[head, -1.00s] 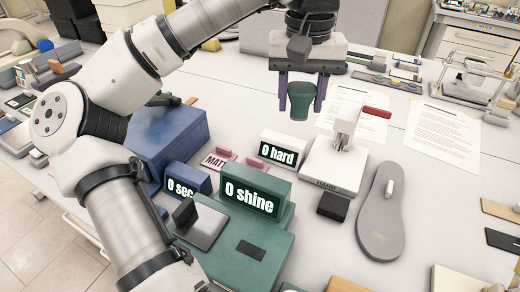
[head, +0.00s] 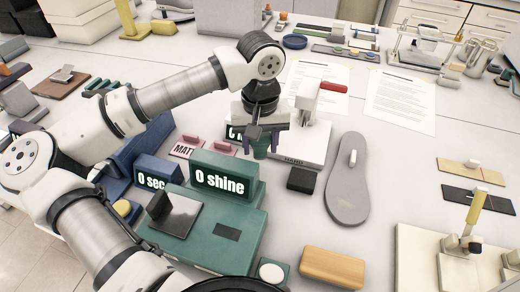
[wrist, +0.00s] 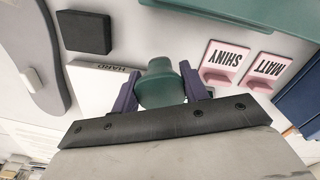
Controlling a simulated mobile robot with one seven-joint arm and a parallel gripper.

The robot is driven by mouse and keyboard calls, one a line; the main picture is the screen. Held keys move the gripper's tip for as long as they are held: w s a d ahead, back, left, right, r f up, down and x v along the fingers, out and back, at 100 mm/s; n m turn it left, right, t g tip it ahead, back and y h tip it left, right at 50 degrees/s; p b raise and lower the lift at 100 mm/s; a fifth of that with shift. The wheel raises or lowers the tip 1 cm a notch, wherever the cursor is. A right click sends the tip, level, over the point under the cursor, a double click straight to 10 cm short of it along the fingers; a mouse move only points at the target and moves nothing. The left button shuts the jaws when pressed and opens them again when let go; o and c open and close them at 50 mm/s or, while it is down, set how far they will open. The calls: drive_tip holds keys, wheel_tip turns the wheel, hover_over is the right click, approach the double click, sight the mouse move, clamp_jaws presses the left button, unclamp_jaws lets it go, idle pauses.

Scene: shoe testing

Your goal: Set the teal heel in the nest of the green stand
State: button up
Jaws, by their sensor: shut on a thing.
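My gripper (head: 261,146) is shut on the teal heel (head: 262,150), a flared cup-like piece. In the wrist view the purple fingers press on both sides of the heel (wrist: 160,88). The heel hangs in front of the white "HARD" device, behind the green stand (head: 242,240) with the "0 shine" display. The stand has a dark rectangular patch (head: 228,232) on its top and a tilted dark plate at its left. I cannot tell whether that patch is the nest. The green stand shows only partly in the wrist view (wrist: 235,12).
The white "HARD" device (head: 312,140) with a red handle is close right of my gripper. A black block (head: 301,180) and grey sole (head: 348,180) lie to the right. Pink "MATT" and "SHINY" signs (wrist: 267,68) stand nearby. A wooden block (head: 333,267) is in front.

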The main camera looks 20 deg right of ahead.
sight(260, 153)
wheel_tip(260, 153, down, 3)
drive_tip(key=shift+f, duration=0.1)
drive_tip(key=shift+f, duration=0.25)
drive_tip(key=o, duration=1.1)
drive_tip(key=shift+r, duration=0.1)
drive_tip(key=shift+c, duration=0.2)
drive_tip(key=shift+r, duration=0.1)
